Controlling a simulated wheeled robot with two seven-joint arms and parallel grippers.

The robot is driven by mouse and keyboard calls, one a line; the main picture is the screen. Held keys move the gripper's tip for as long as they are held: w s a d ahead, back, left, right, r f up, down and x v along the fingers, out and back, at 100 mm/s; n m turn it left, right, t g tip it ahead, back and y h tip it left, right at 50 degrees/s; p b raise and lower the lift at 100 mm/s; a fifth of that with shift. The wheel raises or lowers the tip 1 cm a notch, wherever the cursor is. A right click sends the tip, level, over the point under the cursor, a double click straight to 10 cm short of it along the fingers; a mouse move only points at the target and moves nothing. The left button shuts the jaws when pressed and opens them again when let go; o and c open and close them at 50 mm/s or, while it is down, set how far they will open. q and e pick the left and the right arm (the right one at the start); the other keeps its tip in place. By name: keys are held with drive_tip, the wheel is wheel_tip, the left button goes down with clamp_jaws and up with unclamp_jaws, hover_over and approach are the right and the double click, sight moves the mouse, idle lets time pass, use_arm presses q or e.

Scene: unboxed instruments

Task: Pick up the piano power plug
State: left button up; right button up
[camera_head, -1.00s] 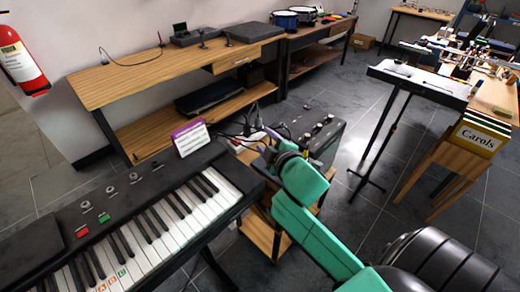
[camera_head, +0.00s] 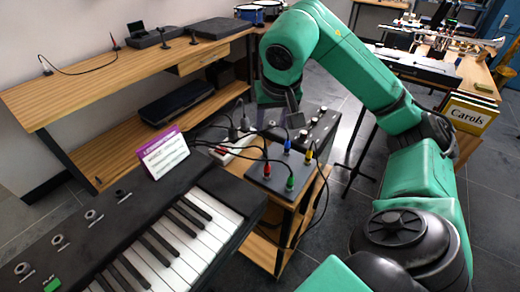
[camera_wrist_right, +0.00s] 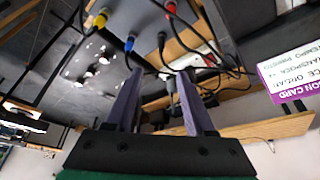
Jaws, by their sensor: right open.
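Dark plugs (camera_head: 233,131) stand on a white power strip (camera_head: 237,150) behind the small patch box, with black cables running from them. I cannot tell which plug is the piano's. My right gripper (camera_head: 270,112) hangs just to the right of the strip, partly hidden by its own wrist. In the right wrist view its two purple fingers (camera_wrist_right: 162,78) are apart, with nothing clearly held between them. My left gripper is not in view.
The keyboard (camera_head: 150,235) with a purple-and-white card (camera_head: 163,152) stands at left. A patch box (camera_head: 280,178) with coloured plugs and a mixer (camera_head: 315,128) sit close beside the strip. Loose cables cross this area. A wooden bench (camera_head: 110,85) stands behind.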

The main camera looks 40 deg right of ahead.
sight(266, 149)
drive_tip(key=x, duration=0.4)
drive_tip(key=b+x, duration=0.1)
drive_tip(key=x, duration=0.3)
drive_tip(key=b+x, duration=0.1)
drive_tip(key=x, duration=0.4)
drive_tip(key=shift+s+a+f, duration=0.2)
drive_tip(key=shift+s, duration=0.1)
drive_tip(key=shift+w+f, duration=0.15)
drive_tip(key=shift+f, duration=0.05)
clamp_jaws()
